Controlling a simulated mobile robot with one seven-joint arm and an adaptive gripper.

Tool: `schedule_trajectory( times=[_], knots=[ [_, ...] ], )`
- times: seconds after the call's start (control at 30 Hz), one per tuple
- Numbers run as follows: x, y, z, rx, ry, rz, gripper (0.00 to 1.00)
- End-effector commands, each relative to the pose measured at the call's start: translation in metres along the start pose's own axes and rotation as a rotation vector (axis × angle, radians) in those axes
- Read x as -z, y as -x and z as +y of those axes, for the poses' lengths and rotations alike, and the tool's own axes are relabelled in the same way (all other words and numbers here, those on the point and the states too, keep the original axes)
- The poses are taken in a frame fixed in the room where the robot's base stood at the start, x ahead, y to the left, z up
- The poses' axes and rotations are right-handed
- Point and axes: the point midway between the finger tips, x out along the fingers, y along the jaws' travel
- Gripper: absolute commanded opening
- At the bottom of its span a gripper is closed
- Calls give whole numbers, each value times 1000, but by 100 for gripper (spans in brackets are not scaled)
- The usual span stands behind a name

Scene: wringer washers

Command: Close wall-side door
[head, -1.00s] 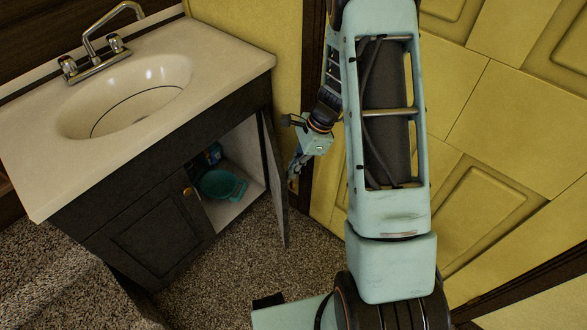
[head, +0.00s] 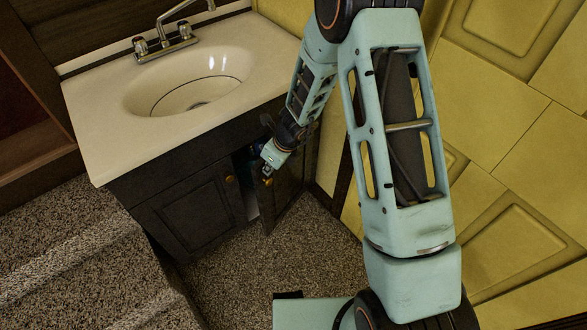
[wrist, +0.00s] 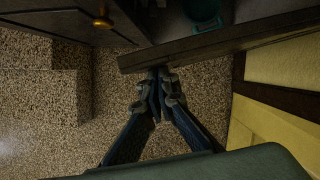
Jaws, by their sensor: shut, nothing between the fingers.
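The wall-side door (head: 290,194) is the dark right-hand door of the sink cabinet (head: 135,210), beside the yellow wall. It stands partly open, angled out over the carpet, with a dark gap between its free edge and the left door (head: 190,217). In the wrist view, the door (wrist: 225,42) crosses the top as a dark slanted bar. My gripper (head: 268,177) is shut and empty, at the upper free-edge side of the door. In the wrist view, the fingertips of my gripper (wrist: 160,74) meet or nearly meet the door; contact is unclear.
The left door is shut, with a brass knob (head: 229,179). A teal basin (wrist: 203,10) sits inside the cabinet. The white countertop (head: 110,145) overhangs above my gripper. The yellow wall (head: 490,130) is close on the right. Speckled carpet (head: 235,270) in front is clear.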

Motion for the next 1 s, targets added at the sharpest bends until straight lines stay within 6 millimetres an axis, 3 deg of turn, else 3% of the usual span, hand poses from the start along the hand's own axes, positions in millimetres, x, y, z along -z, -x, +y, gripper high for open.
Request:
schedule_trajectory(
  times=[0.13,0.43,1.0],
  knots=[
    [-23,-5,3,28,-73,1,0],
    [-47,-16,3,96,-238,0,0],
    [-54,-22,2,122,-304,0,0]
  ],
)
